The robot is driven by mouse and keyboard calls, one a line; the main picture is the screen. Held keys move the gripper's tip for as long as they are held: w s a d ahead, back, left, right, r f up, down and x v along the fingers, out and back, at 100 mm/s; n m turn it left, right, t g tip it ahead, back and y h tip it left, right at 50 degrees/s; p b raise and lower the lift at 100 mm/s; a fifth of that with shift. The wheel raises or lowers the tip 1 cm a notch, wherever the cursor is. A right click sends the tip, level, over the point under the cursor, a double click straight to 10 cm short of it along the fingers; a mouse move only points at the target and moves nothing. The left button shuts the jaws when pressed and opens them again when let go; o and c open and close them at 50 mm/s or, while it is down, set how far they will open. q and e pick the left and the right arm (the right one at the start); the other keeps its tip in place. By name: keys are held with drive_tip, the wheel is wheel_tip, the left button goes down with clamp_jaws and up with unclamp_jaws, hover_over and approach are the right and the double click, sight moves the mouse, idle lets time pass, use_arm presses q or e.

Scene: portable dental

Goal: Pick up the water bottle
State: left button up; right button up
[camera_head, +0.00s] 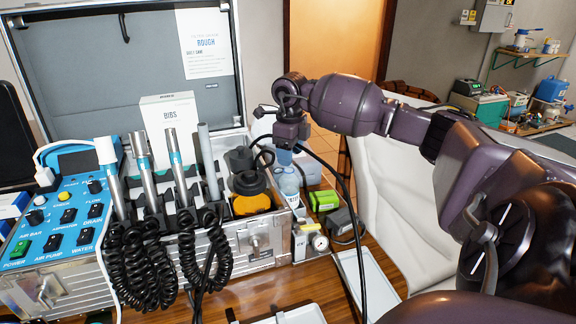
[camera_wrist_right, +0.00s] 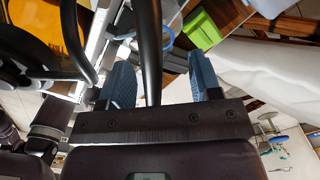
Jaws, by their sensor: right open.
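The water bottle (camera_head: 288,184) is clear with a bluish tint and stands upright beside the metal case in the head view. My right gripper (camera_head: 285,156) points down just above the bottle's top, and its blue finger pads overlap the bottle's upper end in the picture. In the right wrist view, the two blue-padded fingers of my right gripper (camera_wrist_right: 163,80) are spread apart. A black hose crosses between them in that view. I cannot make out the bottle clearly there. My left gripper is not in view.
The open dental case (camera_head: 262,240) stands left of the bottle, with handpieces and coiled black cords. A black hose (camera_head: 357,235) hangs close to my right gripper. A white chair (camera_head: 395,190) stands further right.

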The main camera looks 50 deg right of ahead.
hover_over(289, 189)
drive_tip(key=w+d, duration=0.2)
wheel_tip(289, 189, down, 5)
drive_tip(key=shift+d+b, duration=0.1)
drive_tip(key=shift+b, duration=0.3)
drive_tip(key=shift+r, duration=0.1)
clamp_jaws()
